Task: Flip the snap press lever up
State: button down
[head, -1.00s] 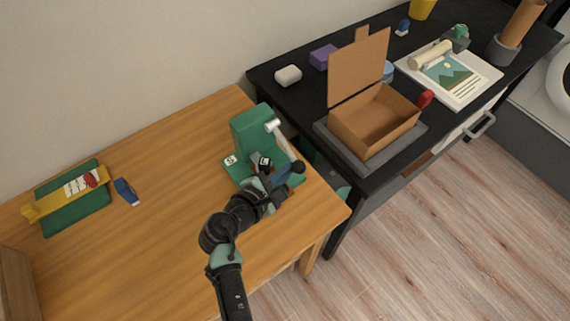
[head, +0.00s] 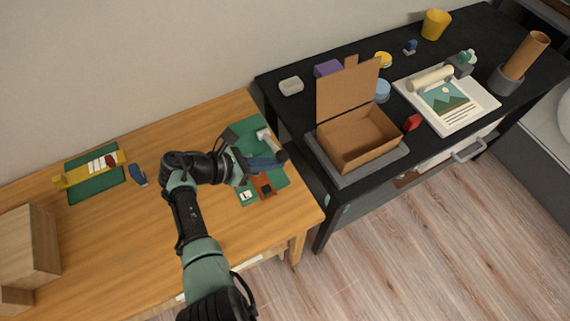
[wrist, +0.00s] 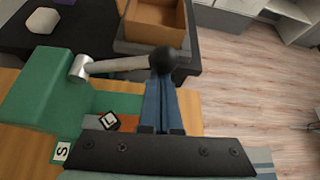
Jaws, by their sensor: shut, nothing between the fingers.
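The snap press has a green body (wrist: 42,88), which my arm partly hides in the head view. Its green base (head: 272,176) stands on the wooden table, with small S and L tiles in the wrist view. Its lever (wrist: 122,65) is a pale bar running from a silver pivot (wrist: 81,67) to a dark round knob (wrist: 165,60); it looks about level. My gripper (wrist: 161,88) is shut and empty, its blue fingers at the knob. The knob hides the fingertips in the wrist view, so contact cannot be told. In the head view my gripper (head: 267,163) is beside the lever (head: 272,143).
An open cardboard box (head: 365,142) stands on the black desk (head: 300,113) to the right. A green and yellow tool (head: 93,178) and a small blue item (head: 138,175) lie on the table at left. A wooden box (head: 22,245) stands at the lower left.

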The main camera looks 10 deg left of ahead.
jog(key=shift+w+a+r+p, duration=0.15)
jog(key=shift+r+p, duration=0.05)
jog(key=shift+r, duration=0.2)
jog(key=shift+w+a+r+p, duration=0.1)
jog(key=shift+a+r+p, duration=0.05)
jog(key=shift+r, duration=0.25)
jog(key=shift+a+r, duration=0.1)
jog(key=v, duration=1.2)
jog(key=shift+s+a, duration=0.2)
jog(key=shift+a, duration=0.1)
jog(key=shift+r, duration=0.15)
